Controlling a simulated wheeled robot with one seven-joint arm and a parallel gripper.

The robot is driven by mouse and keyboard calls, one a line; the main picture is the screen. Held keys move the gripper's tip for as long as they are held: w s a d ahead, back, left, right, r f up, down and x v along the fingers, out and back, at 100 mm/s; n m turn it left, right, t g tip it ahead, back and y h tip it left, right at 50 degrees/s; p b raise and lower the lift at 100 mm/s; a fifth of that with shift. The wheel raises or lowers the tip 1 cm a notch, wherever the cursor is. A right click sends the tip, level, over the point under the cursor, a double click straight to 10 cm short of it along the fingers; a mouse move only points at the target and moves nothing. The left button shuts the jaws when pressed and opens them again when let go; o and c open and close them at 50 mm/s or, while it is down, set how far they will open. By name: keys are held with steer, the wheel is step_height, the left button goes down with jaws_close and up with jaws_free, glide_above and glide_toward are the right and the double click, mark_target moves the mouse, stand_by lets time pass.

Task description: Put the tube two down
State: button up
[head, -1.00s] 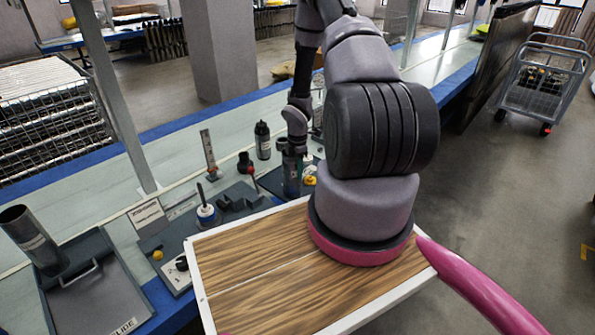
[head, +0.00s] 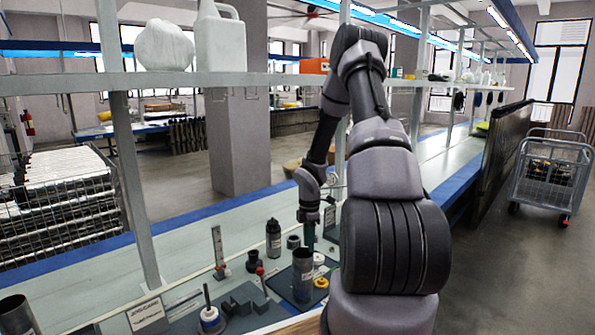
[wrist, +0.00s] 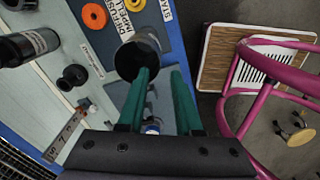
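A dark grey tube (head: 303,278) stands upright on the dark mat in the head view. In the wrist view its open mouth (wrist: 131,62) faces the camera. My gripper (head: 309,240) has green fingers pointing down, just above and behind the tube's top. In the wrist view the fingertips (wrist: 162,72) are spread with nothing gripped between them. The left finger overlaps the tube's rim in the picture, and I cannot tell if it touches. A second dark tube (head: 15,315) is at the lower left, partly cut off. No number is readable on either tube.
A dark bottle (head: 273,240) and a black knob-like part (head: 253,262) stand close by. A shelf (head: 200,80) with white containers crosses above.

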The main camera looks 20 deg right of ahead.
steer(key=s+a+r+m+t+h, duration=0.1)
steer(key=s+a+r+m, duration=0.3)
steer(key=r, duration=1)
steer(key=s+a+r+m+t+h, duration=0.15)
steer(key=r+m, duration=0.45)
steer(key=r, duration=0.7)
steer(key=s+a+r+m+t+y, duration=0.2)
steer(key=s+a+r+m, duration=0.3)
steer(key=s+r, duration=0.3)
steer(key=s+a+r+m+t+y, duration=0.2)
steer(key=s+a+r+m, duration=0.3)
steer(key=s+r, duration=0.3)
steer(key=shift+s+a+m+t, duration=0.3)
steer(key=shift+a+m+t, duration=0.05)
steer(key=shift+m, duration=0.45)
steer(key=shift+y, duration=0.25)
